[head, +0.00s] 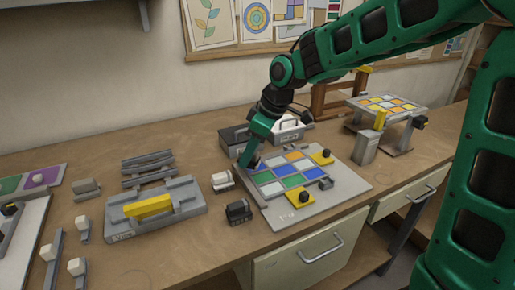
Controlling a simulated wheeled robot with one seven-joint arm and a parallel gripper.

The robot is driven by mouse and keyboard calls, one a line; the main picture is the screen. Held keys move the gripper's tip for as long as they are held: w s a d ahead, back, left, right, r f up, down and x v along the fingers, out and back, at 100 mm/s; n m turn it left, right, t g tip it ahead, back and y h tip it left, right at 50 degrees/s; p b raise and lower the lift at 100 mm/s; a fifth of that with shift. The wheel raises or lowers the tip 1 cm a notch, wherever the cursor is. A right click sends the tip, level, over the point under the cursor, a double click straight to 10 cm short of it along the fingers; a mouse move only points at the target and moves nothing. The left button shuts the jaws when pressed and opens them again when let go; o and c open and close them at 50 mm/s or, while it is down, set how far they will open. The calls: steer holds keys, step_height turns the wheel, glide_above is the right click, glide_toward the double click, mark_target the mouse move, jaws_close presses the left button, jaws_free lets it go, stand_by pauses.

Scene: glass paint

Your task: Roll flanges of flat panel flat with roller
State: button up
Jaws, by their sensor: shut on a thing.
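The flat panel (289,179), a grid of blue, green, white and orange panes with grey strips between them, lies flat on a grey board (345,183). Yellow corner pieces with black knobs sit at its far right (322,158) and near side (301,204). My gripper (250,163) points down at the panel's far left corner. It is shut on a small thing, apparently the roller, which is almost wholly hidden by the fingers. I cannot tell whether that thing touches the panel.
Left of the board stand a small white-topped block (222,181) and a dark block (238,212). Further left is a grey fixture with a yellow bar (148,207). Behind my gripper are cases with handles (289,131). A raised stand holds another coloured panel (385,104) at right.

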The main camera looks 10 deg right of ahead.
steer(key=shift+d+r, duration=0.15)
steer(key=shift+r, duration=2.35)
